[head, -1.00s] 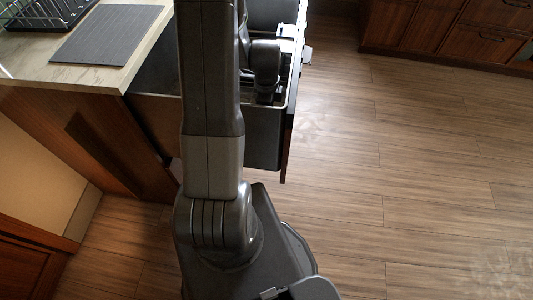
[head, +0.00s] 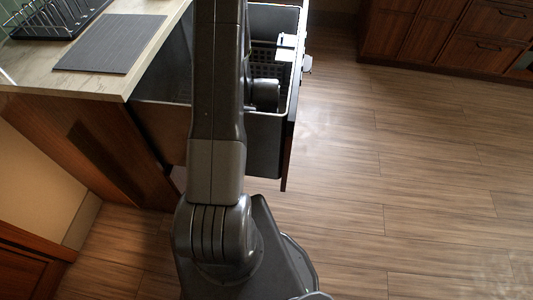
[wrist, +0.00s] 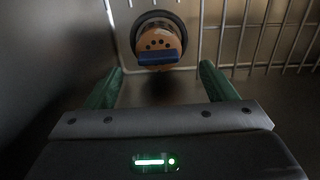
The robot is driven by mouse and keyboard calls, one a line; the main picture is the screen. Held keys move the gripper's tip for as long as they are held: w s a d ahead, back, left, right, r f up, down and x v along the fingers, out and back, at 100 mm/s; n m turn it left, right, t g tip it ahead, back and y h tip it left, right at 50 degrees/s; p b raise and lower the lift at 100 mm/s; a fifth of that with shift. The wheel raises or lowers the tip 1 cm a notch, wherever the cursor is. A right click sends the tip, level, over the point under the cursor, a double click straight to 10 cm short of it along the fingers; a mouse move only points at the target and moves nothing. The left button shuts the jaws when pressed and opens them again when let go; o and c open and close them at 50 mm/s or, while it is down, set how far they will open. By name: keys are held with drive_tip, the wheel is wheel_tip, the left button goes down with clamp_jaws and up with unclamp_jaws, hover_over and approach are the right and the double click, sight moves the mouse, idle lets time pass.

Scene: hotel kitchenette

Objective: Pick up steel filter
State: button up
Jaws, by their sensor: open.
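In the wrist view a round piece with a tan, holed face and a blue bar (wrist: 158,57) sits inside a grey ring at the far end of a dark bin. It appears to be the steel filter, though no bare steel shows on it. My gripper (wrist: 160,72) is open, with its two green fingers apart, one on each side below the piece. Nothing is between the fingers, and the piece lies a little beyond the tips.
A wire rack (wrist: 270,35) stands at the right of the wrist view, close to the piece. The bin's smooth wall (wrist: 50,60) is on the left. A counter (head: 105,80) with a dark mat borders the bin. The wood floor (head: 410,160) at right is clear.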

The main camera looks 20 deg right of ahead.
drive_tip(key=shift+f, duration=2.55)
drive_tip(key=shift+s+a, duration=0.1)
drive_tip(key=shift+s, duration=0.05)
drive_tip(key=c, duration=1.5)
